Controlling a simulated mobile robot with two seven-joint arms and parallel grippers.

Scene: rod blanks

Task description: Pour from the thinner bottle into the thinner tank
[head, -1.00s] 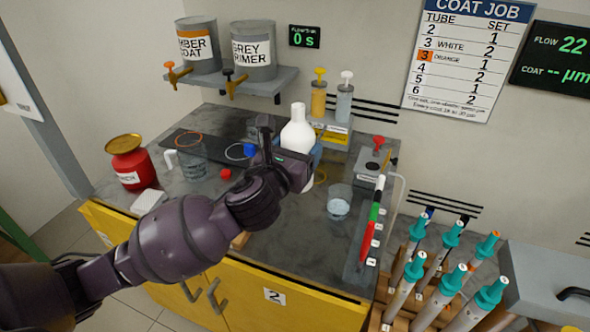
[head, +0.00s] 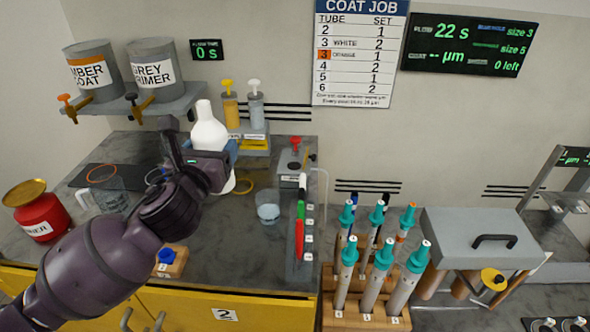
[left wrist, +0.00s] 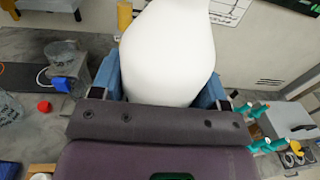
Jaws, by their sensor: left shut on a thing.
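A white bottle (head: 208,132) with a narrow neck stands upright in my left gripper (head: 212,158), whose blue jaws are shut around its body. The left wrist view shows the white bottle (left wrist: 168,50) between the two jaws (left wrist: 165,88). I see no label on its visible side, and I cannot tell whether its base touches the counter. A red can (head: 41,212) with a brass dish-like top stands at the counter's left end, left of my gripper. Its partly visible label ends in "INNER". My right gripper is not in view.
Nearby on the counter (head: 240,262) are a glass jug (head: 110,190), a small beaker (head: 268,207) and coloured markers (head: 300,222). Two grey tanks (head: 155,68) sit on the shelf above. Several teal-topped tubes (head: 372,265) stand in a wooden rack at right.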

